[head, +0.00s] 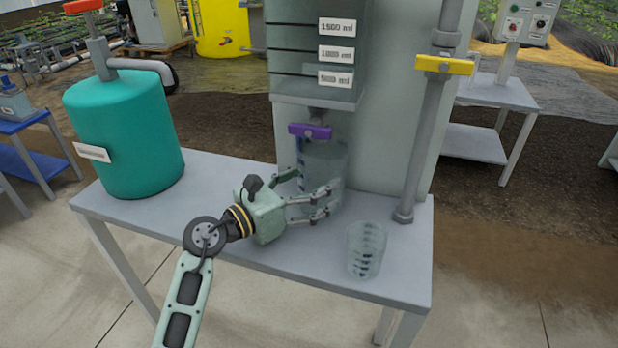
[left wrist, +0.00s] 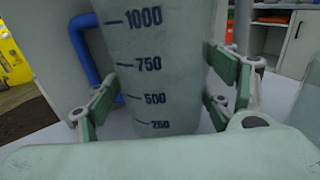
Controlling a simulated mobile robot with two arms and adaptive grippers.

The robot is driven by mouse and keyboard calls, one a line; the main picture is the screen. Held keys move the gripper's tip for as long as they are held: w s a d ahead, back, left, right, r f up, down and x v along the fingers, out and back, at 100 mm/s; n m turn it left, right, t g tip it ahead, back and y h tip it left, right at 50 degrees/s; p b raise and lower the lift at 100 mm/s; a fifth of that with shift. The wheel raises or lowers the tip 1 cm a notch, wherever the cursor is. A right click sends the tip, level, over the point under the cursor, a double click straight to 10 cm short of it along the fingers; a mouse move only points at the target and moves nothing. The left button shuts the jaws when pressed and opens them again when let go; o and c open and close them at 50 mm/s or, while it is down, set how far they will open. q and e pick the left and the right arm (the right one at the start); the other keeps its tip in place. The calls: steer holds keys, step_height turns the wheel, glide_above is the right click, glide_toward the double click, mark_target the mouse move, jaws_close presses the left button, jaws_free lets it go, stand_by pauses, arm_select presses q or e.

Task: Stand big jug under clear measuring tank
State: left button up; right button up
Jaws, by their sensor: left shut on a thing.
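The big jug (head: 326,163) is clear, with dark volume marks that show in the left wrist view (left wrist: 150,70). It stands upright below the clear measuring tank (head: 312,75) and its purple-handled valve (head: 310,131). My left gripper (head: 312,198) is shut on the jug, with a finger on each side; the fingers also show in the left wrist view (left wrist: 165,100). The jug's base is partly hidden by the fingers, and I cannot tell whether it touches the table. My right gripper is in neither view.
A smaller clear cup (head: 366,250) with marks stands near the front right of the grey table (head: 290,258). A green tank (head: 124,134) with a red handle stands at the left. A grey pipe with a yellow valve handle (head: 444,65) rises at the right.

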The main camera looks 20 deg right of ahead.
arm_select(q)
steer(key=shift+s+a, duration=0.15)
steer(key=shift+a, duration=0.55)
steer(key=o, duration=1.3)
steer(key=shift+d, duration=0.4)
steer(key=shift+o, duration=0.9)
steer(key=shift+a, duration=0.15)
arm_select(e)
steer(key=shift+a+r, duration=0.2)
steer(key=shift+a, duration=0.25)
arm_select(q)
steer(key=v, duration=1.1)
steer(key=shift+f, duration=0.1)
steer(key=shift+s+a, duration=0.2)
steer(key=shift+a, duration=0.25)
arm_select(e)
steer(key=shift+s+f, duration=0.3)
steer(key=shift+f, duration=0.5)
